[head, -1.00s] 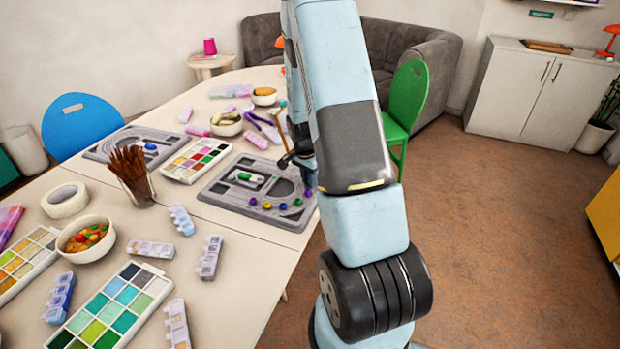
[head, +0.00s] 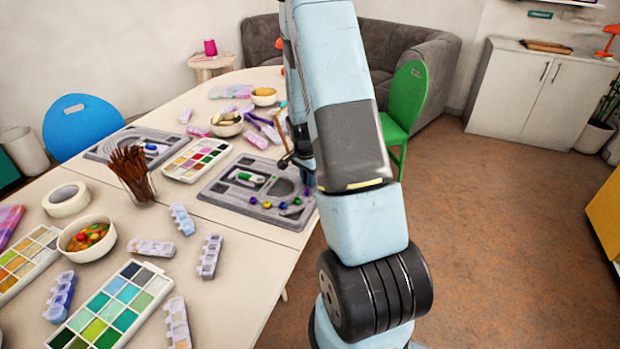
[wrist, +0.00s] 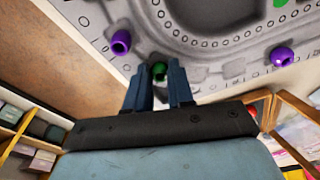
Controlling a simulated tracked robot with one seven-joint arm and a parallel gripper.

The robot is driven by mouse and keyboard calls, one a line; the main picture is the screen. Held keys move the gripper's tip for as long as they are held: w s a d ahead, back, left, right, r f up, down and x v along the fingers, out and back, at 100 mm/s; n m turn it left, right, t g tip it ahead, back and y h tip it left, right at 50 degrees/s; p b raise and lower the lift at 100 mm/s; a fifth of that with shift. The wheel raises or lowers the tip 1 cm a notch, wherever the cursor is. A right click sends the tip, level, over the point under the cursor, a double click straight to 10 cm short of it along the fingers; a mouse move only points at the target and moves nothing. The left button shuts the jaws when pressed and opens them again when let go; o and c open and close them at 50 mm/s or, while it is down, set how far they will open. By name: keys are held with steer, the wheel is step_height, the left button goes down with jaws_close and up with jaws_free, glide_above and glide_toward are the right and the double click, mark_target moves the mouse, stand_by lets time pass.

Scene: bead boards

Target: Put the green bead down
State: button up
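In the wrist view, my gripper (wrist: 159,72) points at the grey bead board (wrist: 205,72). Its two dark blue fingers stand a bead's width apart, with a green bead (wrist: 160,68) between their tips; both fingers appear to touch it. Whether the bead touches the board I cannot tell. A purple bead (wrist: 120,42) lies left of it and another purple bead (wrist: 282,55) to the right.
A paint palette (head: 196,147) and a second bead board (head: 118,143) lie beyond on the table. A cup of brown sticks (head: 140,190), a bowl of beads (head: 86,254) and pill boxes stand to the left. A green chair (head: 407,100) is close behind my arm.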

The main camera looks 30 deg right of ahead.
steer(key=shift+o, duration=0.3)
steer(key=shift+s, duration=0.2)
step_height(320, 180, up, 12)
steer(key=a, duration=0.2)
step_height(320, 180, up, 18)
steer(key=n+t, duration=0.2)
steer(key=n, duration=0.5)
glide_above(305, 187)
steer(key=s+a, duration=0.9)
steer(key=s+a+r+n+t, duration=0.1)
steer(key=s+a+r+n, duration=0.1)
steer(key=s, duration=0.3)
steer(key=s+a+r+n+t+y, duration=0.1)
steer(key=s+a+r+n, duration=0.2)
steer(key=s, duration=0.3)
steer(key=s+a+r+n+t, duration=0.1)
steer(key=s+a+r+n, duration=0.1)
steer(key=s, duration=0.3)
steer(key=shift+s+a+r, duration=0.15)
steer(key=shift+r, duration=0.65)
